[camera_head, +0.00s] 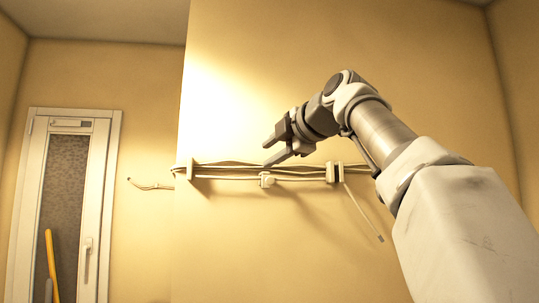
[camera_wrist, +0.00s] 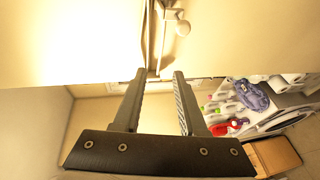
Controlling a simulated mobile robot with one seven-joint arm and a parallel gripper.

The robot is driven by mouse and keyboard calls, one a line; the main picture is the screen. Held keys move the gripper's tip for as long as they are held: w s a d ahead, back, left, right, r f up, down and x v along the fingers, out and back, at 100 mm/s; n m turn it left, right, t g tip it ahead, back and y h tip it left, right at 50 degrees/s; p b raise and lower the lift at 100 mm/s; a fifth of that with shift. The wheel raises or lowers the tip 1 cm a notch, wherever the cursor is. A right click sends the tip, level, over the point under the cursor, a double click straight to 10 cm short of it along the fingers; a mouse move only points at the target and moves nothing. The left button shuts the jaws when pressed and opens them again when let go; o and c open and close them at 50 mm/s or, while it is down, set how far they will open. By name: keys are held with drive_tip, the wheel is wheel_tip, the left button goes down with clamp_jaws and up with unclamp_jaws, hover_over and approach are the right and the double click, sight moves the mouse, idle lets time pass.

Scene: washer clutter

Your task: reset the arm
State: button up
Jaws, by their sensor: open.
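My gripper (camera_head: 280,146) is raised in front of the yellow wall, at the end of my bent arm. In the head view its two dark fingers are apart, with nothing between them. The wrist view also shows the gripper (camera_wrist: 158,75) with its two fingers spread and empty. Its fingertips appear near the cables on the wall; I cannot tell whether they touch.
Cables (camera_head: 228,167) run along the wall through brackets, with a loose end (camera_head: 380,238) hanging at right. A white door (camera_head: 65,200) stands at left, with a yellow handle or pole (camera_head: 51,262). The wrist view shows clutter, including a blue item (camera_wrist: 251,95) and a cardboard box (camera_wrist: 274,156).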

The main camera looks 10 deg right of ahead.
drive_tip(key=shift+f, duration=0.1)
drive_tip(key=s+f+m+g+h, duration=0.1)
drive_tip(key=s+f+m+g, duration=0.2)
drive_tip(key=s+f+m, duration=0.4)
drive_tip(key=s+d+f+m+g+h, duration=0.1)
drive_tip(key=s+f+m, duration=0.6)
drive_tip(key=f, duration=1.9)
drive_tip(key=s+f+m+g+h, duration=0.3)
drive_tip(key=s+f+m+g, duration=0.2)
drive_tip(key=s+f, duration=1)
drive_tip(key=shift+s+d+f+m, duration=0.15)
drive_tip(key=shift+d+f+m, duration=0.05)
drive_tip(key=shift+f+m, duration=0.8)
